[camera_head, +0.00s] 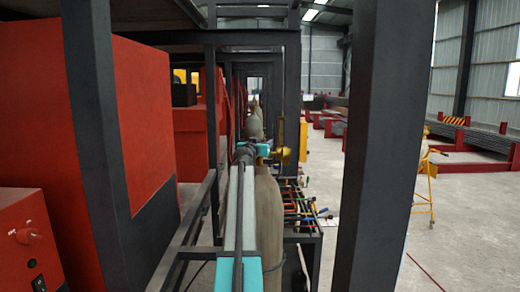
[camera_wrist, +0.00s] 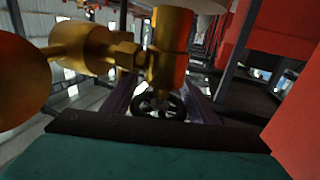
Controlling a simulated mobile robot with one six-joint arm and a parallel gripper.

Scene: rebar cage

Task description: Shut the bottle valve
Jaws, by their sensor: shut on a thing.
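The grey gas bottle (camera_head: 269,225) stands upright just right of my arm in the head view. Its brass valve (camera_head: 282,155) is at the top, beside the end of my arm. In the wrist view the brass valve body (camera_wrist: 170,50) fills the upper middle, with a round brass fitting (camera_wrist: 80,50) to its left. A black handwheel (camera_wrist: 160,106) sits at the end of the valve body. My gripper (camera_wrist: 161,98) has one dark finger on each side of the handwheel and is shut on it. The finger contacts are partly dark and hard to see.
A dark steel post (camera_head: 375,150) stands to the right in front. Red cabinets (camera_head: 150,120) and a dark frame are close on the left. A rack of coloured-handled tools (camera_head: 300,205) lies behind the bottle. The floor at the right is mostly open.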

